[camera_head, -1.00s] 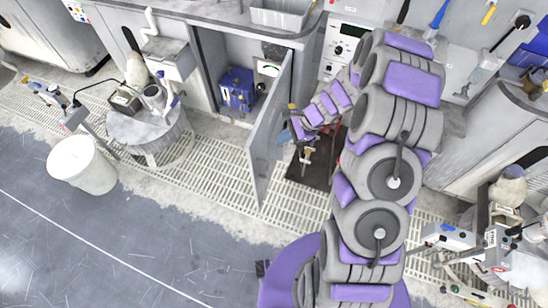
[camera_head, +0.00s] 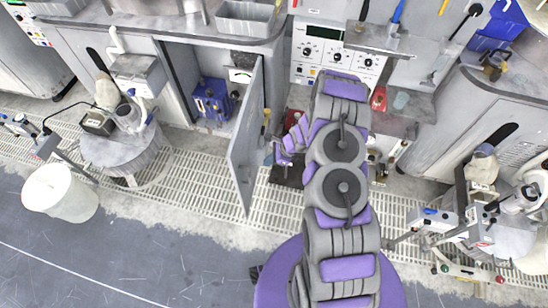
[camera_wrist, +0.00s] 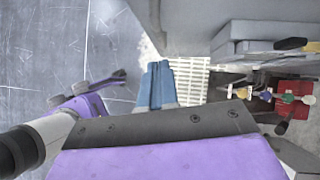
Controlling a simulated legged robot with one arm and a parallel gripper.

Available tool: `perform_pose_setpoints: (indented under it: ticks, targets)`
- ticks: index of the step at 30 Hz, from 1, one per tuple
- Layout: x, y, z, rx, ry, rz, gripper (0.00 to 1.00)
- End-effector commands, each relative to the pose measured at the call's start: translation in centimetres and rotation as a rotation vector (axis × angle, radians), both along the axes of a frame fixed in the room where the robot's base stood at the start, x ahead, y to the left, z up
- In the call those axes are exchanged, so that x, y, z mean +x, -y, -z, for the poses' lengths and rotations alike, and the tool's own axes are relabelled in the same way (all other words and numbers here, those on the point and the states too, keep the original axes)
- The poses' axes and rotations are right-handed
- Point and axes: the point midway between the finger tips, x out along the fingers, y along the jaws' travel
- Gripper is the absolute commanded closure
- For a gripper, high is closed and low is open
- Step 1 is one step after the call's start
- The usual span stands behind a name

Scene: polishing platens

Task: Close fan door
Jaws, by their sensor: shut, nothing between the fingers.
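The fan door (camera_head: 247,140) is a tall grey panel. It stands wide open in the head view, jutting out from the cabinet over the floor grating. The open cabinet behind it holds a blue unit (camera_head: 212,100). My gripper (camera_head: 284,153) is low on the right side of the door, partly hidden by my arm; contact with the door cannot be told. In the wrist view my gripper's blue fingers (camera_wrist: 159,68) are shut together with nothing between them. A large grey surface fills the top of that view; I cannot tell whether it is the door.
A white bucket (camera_head: 60,192) and a round grey drum (camera_head: 125,155) stand left of the cabinet. A panel with dials (camera_head: 335,50) is behind my arm. Open floor lies in front.

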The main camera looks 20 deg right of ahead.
Motion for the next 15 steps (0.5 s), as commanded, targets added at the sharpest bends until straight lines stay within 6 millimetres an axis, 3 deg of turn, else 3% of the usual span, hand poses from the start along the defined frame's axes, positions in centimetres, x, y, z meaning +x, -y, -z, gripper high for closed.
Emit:
perform_pose_setpoints:
  ticks: [6, 15]
  targets:
    - [0.5, -2.4, 3.6, 0.000, -0.003, -0.002, 1.00]
    - [1.5, -5.5, 4.3, 0.001, 0.000, -0.001, 1.00]
